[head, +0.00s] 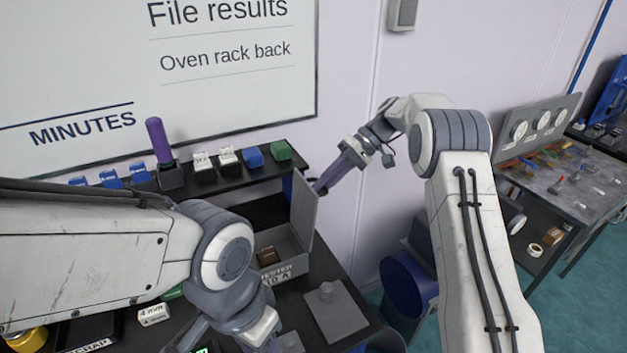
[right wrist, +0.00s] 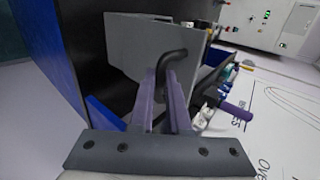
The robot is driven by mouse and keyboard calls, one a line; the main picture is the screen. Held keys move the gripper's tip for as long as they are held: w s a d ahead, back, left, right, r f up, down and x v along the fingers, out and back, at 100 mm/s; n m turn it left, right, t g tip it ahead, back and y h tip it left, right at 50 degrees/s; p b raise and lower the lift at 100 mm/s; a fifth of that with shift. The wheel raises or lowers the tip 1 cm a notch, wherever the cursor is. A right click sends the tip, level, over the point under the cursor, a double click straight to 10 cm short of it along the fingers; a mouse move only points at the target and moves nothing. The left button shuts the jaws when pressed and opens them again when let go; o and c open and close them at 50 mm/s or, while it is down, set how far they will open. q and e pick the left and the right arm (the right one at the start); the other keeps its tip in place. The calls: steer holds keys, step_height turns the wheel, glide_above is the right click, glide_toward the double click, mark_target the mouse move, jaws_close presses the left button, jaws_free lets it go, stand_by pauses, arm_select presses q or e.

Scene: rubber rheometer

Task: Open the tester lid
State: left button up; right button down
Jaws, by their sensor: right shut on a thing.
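The tester (head: 288,270) is a grey box on the dark bench in the head view. Its grey lid (head: 303,208) stands up steeply at the box's right side, and the inside of the box shows, with a small brown block (head: 267,256) in it. My right gripper (head: 319,187) is at the outer face of the lid. In the right wrist view its purple fingers (right wrist: 167,85) are closed on the bent black handle (right wrist: 172,57) of the lid (right wrist: 150,45). My left arm reaches over the bench at lower left; its fingertips are not visible.
A shelf (head: 228,170) behind the tester holds several small blocks and a purple-handled tool (head: 158,142). A grey plate with a knob (head: 335,308) lies at the bench's front right. A blue drum (head: 407,285) stands right of the bench. A side table (head: 545,180) is at far right.

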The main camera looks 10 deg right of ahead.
arm_select(q)
steer(key=shift+w+a+f, duration=0.1)
steer(key=shift+w+a, duration=0.1)
arm_select(e)
steer(key=shift+w+d+f+g+y, duration=0.15)
steer(key=shift+d+f+y, duration=0.1)
steer(key=shift+f, duration=0.15)
steer(key=shift+d+f+g+y, duration=0.15)
steer(key=shift+d+f+y, duration=0.1)
steer(key=shift+f, duration=0.15)
arm_select(q)
steer(key=shift+a, duration=0.1)
arm_select(e)
steer(key=shift+d, duration=0.25)
steer(key=c, duration=1.1)
jaws_free()
steer(key=shift+o, duration=1.1)
steer(key=shift+w+d, duration=0.15)
steer(key=shift+d, duration=0.05)
arm_select(q)
steer(key=shift+w+d, duration=0.15)
steer(key=shift+d, duration=0.05)
arm_select(e)
steer(key=shift+a+r, duration=0.1)
steer(key=shift+a, duration=0.1)
steer(key=shift+r, duration=0.1)
